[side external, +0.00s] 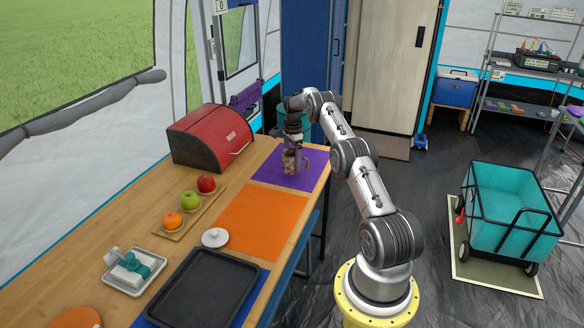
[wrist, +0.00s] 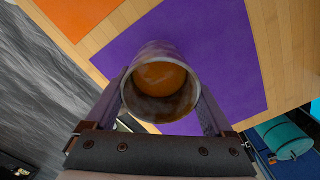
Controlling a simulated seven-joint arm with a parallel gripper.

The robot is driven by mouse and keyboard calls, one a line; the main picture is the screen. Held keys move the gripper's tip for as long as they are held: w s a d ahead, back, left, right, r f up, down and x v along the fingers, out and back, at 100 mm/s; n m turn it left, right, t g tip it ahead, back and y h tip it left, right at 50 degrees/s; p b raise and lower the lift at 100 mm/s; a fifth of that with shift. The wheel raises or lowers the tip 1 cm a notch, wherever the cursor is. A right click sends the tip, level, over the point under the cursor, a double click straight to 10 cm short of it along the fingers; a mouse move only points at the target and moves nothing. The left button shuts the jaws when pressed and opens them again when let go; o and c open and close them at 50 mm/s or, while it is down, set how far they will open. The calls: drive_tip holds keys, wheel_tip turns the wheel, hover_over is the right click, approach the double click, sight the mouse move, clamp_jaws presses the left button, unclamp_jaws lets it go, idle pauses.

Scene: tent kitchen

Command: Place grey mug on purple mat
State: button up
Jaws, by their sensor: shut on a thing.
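The grey mug (side external: 289,162) is at my gripper (side external: 294,148), over the purple mat (side external: 312,175) at the far end of the table. In the wrist view my gripper (wrist: 162,98) has a finger on each side of the mug (wrist: 160,52) and is shut on it. The mug's open top faces the wrist camera and its inside looks brownish orange. The purple mat (wrist: 220,40) lies beneath and around the mug in that view. I cannot tell whether the mug's base touches the mat.
An orange mat (side external: 262,222) lies beside the purple one. A red bread box (side external: 205,137) stands at the left. A wooden tray (side external: 184,229) with fruit, a white lid (side external: 215,238) and a black baking tray (side external: 205,290) are nearer. A teal wagon (side external: 508,205) stands on the floor.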

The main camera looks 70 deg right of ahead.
sight(292, 167)
drive_tip(key=shift+w+d+f, duration=0.15)
drive_tip(key=shift+d+f, duration=0.05)
drive_tip(key=shift+f, duration=1.5)
drive_tip(key=shift+f, duration=0.15)
